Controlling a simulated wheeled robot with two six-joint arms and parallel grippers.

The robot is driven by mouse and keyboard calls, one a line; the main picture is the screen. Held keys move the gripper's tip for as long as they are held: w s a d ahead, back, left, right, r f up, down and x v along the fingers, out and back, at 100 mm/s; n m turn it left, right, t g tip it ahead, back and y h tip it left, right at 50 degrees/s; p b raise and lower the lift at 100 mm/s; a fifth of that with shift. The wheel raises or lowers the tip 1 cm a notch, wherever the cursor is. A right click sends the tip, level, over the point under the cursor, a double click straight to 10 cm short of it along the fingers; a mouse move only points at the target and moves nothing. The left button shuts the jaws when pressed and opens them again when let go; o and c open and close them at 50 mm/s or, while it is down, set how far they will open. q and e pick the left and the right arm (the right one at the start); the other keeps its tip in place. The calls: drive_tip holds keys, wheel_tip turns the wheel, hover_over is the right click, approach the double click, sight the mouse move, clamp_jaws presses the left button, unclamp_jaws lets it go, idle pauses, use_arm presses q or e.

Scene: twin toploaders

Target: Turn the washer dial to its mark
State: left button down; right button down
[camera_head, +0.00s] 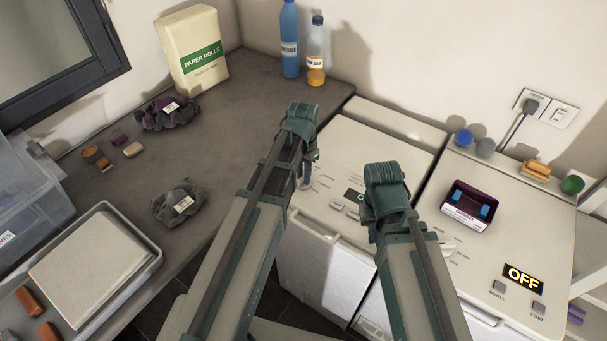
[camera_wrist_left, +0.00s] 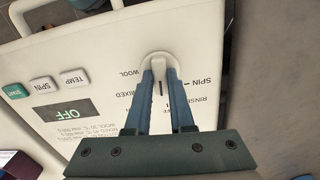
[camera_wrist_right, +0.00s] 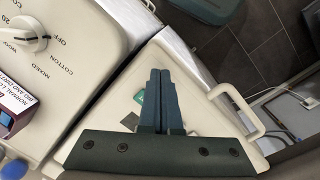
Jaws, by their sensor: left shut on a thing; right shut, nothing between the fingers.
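The left machine (camera_head: 345,150) has RINSE and SPIN labels in the left wrist view. There its round white dial (camera_wrist_left: 158,58) is between the two blue fingers of my left gripper (camera_wrist_left: 160,82), which is shut on it. WOOL, MIXED, RINSE and SPIN are printed around the dial; the fingers partly cover it, and I cannot tell exactly where it points. The panel display (camera_wrist_left: 66,112) reads OFF. My right gripper (camera_wrist_right: 160,75) is shut and empty above the left machine's panel; its arm (camera_head: 385,190) hides part of that panel in the head view.
The right machine has a white dial (camera_wrist_right: 27,38) and a lit OFF display (camera_head: 523,277). A dark box (camera_head: 469,206), balls and a sponge (camera_head: 537,170) lie on it. Bottles (camera_head: 290,40), a paper-rolls pack (camera_head: 192,50) and dark cloths (camera_head: 178,203) are on the counter.

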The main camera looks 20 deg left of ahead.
use_arm(q)
drive_tip(key=shift+n, duration=0.6)
drive_tip(key=c, duration=0.8)
unclamp_jaws()
drive_tip(key=shift+r, duration=0.1)
use_arm(e)
drive_tip(key=shift+r, duration=0.1)
use_arm(q)
wheel_tip(320, 180, up, 14)
drive_tip(key=p, duration=1.3)
drive_tip(key=shift+p, duration=0.4)
use_arm(e)
wheel_tip(320, 180, up, 14)
drive_tip(key=shift+f, duration=0.2)
use_arm(q)
drive_tip(key=shift+f, duration=0.2)
